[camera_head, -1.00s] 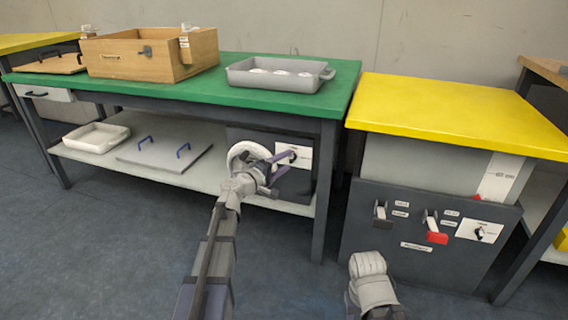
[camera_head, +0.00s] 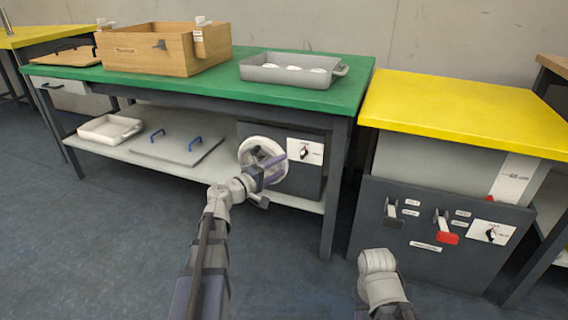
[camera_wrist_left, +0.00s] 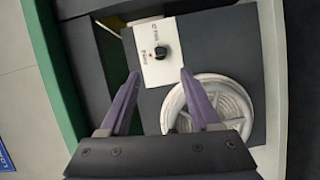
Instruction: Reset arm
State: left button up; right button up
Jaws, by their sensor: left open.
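My left gripper (camera_head: 276,170) is open in front of the dark box under the green table. In the left wrist view, its two purple fingers (camera_wrist_left: 160,77) are spread apart with nothing between them. The black knob (camera_head: 305,154) on a white panel lies just beyond the fingers, apart from them. The knob also shows in the left wrist view (camera_wrist_left: 161,52). A white handwheel (camera_head: 262,152) sits beside the panel, partly hidden by the gripper; the right finger overlaps it in the left wrist view (camera_wrist_left: 212,108). A grey part of my other arm shows at the lower right; its gripper is not visible.
The green table (camera_head: 200,84) carries a wooden box (camera_head: 140,54) and a grey tray (camera_head: 335,80). A white tray (camera_head: 92,130) and a grey lid (camera_head: 170,153) lie on its shelf. A yellow-topped cabinet (camera_head: 460,108) with switches stands right. Floor in front is clear.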

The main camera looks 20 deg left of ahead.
pick_arm(q)
jog(key=s+d+f+m+g+h+p, duration=0.1)
jog(key=s+d+m+g+p, duration=0.4)
jog(key=d, duration=0.6)
jog(key=s+d+f+m+g+h+p, duration=0.1)
jog(key=s+d+m+g+p, duration=0.4)
jog(key=d, duration=0.5)
jog(key=s+r+m+g+y+p, duration=0.25)
jog(key=s+y+p, duration=0.3)
jog(key=s, duration=0.35)
jog(key=s+r+m+g+y+p, duration=0.1)
jog(key=s+m+g+y+p, duration=0.3)
jog(key=s+p, duration=0.45)
notch_tip(320, 180, up, 37)
jog(key=p, duration=3.5)
jog(key=shift+s+d+n+y, duration=0.35)
jog(key=shift+s+n, duration=0.05)
jog(key=shift+n, duration=0.05)
jog(key=shift+t, duration=0.25)
jog(key=shift+c, duration=0.4)
